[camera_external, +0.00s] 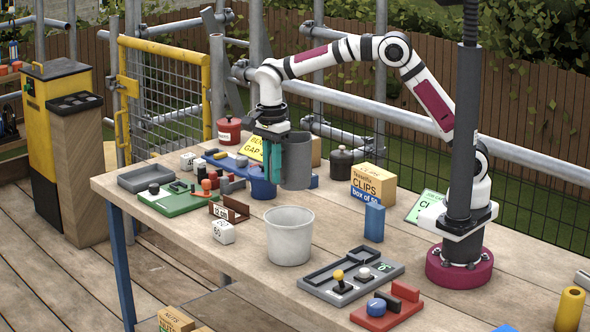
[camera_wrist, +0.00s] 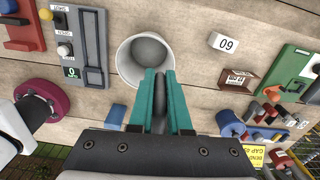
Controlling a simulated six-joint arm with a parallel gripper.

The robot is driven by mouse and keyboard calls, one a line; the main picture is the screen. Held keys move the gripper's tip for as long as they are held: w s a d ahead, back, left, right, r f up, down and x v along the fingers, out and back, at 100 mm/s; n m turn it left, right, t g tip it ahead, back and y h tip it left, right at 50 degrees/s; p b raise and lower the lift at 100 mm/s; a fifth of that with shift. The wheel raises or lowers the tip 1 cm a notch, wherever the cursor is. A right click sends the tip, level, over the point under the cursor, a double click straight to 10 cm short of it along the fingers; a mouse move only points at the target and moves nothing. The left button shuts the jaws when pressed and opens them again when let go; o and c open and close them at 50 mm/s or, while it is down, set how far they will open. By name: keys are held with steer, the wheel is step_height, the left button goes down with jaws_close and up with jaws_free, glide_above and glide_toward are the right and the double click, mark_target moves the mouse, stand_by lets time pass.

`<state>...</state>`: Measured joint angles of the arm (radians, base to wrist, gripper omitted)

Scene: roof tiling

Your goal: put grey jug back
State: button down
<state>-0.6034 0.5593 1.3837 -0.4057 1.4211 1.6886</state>
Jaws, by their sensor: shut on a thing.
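The grey jug (camera_external: 299,160) is held up by my gripper (camera_external: 275,162) above the table, behind the white bucket in the external view. The teal fingers are shut on the jug at its left side, and it looks roughly upright. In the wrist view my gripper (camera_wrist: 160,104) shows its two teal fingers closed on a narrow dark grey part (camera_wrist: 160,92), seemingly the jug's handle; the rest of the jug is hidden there. The white bucket (camera_external: 289,237) stands open on the table in front of the jug; in the wrist view it (camera_wrist: 144,58) lies just beyond the fingertips.
A green tray (camera_external: 190,203), a white block marked 60 (camera_external: 223,231), a blue block (camera_external: 374,222), a clips box (camera_external: 374,184) and a grey control panel (camera_external: 345,284) surround the bucket. Bare table (camera_external: 180,240) shows at the front left.

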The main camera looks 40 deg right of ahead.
steer(key=w+d+m, duration=0.1)
steer(key=d, duration=2.8)
steer(key=w+a+f, duration=0.1)
steer(key=a+f, duration=0.3)
steer(key=f, duration=0.1)
steer(key=w+a+f, duration=0.2)
steer(key=a+f, duration=0.1)
steer(key=f, duration=0.2)
steer(key=w+a+f, duration=0.1)
steer(key=a+f, duration=0.3)
steer(key=f, duration=0.1)
steer(key=shift+w+a+f, duration=0.15)
steer(key=shift+a+f, duration=0.2)
steer(key=shift+f, duration=0.3)
steer(key=c, duration=0.9)
jaws_free()
steer(key=shift+f, duration=0.1)
steer(key=shift+o, duration=0.2)
